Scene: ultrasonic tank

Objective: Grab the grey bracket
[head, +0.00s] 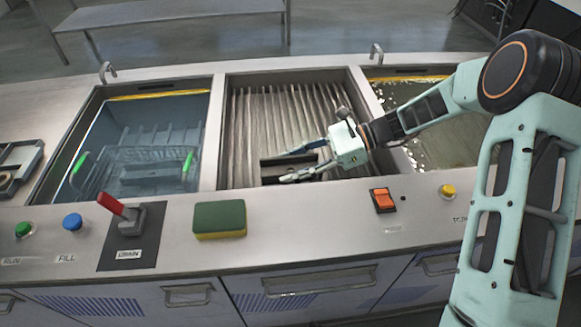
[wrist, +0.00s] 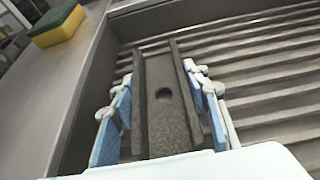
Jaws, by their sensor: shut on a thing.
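The grey bracket (wrist: 165,112) is a dark grey channel-shaped piece with two raised side walls and a round hole in its middle. In the wrist view it lies between the blue finger pads of my gripper (wrist: 161,120), which is shut on it across its width. In the head view my gripper (head: 303,162) reaches in from the right over the ribbed middle basin, and the bracket (head: 275,168) shows as a dark shape at the fingers. I cannot tell whether the bracket touches the ribbed floor.
The middle basin's ribbed floor (head: 250,115) is otherwise clear. A left basin holds a wire basket (head: 140,165) with green handles; a right basin (head: 445,135) holds liquid. A green-yellow sponge (head: 219,219), a red drain lever (head: 112,203) and an orange switch (head: 383,200) are on the front ledge.

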